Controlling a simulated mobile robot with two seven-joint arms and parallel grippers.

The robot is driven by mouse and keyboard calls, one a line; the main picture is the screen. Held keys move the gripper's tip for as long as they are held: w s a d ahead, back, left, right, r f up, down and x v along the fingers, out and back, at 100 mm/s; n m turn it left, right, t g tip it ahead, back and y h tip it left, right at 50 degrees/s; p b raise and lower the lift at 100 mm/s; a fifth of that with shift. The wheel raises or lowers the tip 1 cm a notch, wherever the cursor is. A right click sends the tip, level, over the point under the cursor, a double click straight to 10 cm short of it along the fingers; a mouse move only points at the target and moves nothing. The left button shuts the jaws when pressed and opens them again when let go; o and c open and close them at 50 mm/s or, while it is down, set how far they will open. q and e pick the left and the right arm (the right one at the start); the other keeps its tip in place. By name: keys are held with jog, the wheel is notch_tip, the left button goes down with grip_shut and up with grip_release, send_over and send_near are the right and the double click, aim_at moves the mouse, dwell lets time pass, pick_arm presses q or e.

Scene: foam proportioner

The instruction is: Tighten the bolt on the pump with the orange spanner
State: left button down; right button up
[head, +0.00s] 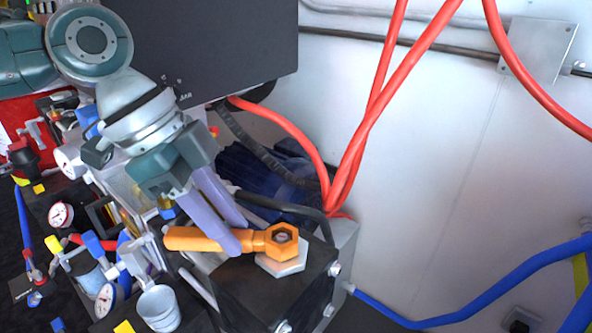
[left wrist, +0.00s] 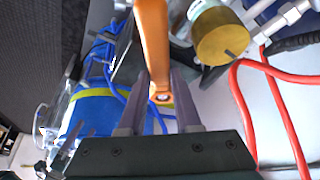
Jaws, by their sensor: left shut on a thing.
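The orange spanner (head: 195,240) lies roughly level over the dark pump block (head: 258,290) in the head view. My left gripper (head: 237,238) comes down from the upper left with its lilac fingers shut on the spanner's handle. The spanner's ring head is at the right, over the pale hexagonal bolt (head: 284,265). Part of the bolt shows below the ring and a grey piece shows through its opening; I cannot tell if the ring is fully seated. In the left wrist view the spanner (left wrist: 152,40) runs up between the fingers. My right gripper is not in view.
Red hoses (head: 362,130) rise just behind the spanner head. A blue hose (head: 470,305) runs along the lower right. Gauges (head: 62,215), valves and a grey cup (head: 159,308) crowd the left. A dark panel (head: 225,45) stands behind my arm. The white wall side is open.

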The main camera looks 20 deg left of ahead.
pick_arm(q)
jog(key=shift+w, duration=0.1)
jog(key=shift+w+f+m+b, duration=0.1)
jog(key=shift+w+m+b, duration=0.1)
jog(key=shift+m+b, duration=0.35)
jog(key=shift+w+a+m+g+b, duration=0.1)
jog(key=shift+w+m+g+b, duration=0.1)
jog(key=shift+m+g+b, duration=0.15)
jog(key=shift+w+m+b, duration=0.3)
jog(key=shift+m+b, duration=0.2)
jog(key=shift+b, duration=0.2)
jog(key=shift+w+m+g+b, duration=0.1)
jog(key=shift+m+g+b, duration=0.25)
jog(key=shift+m, duration=0.05)
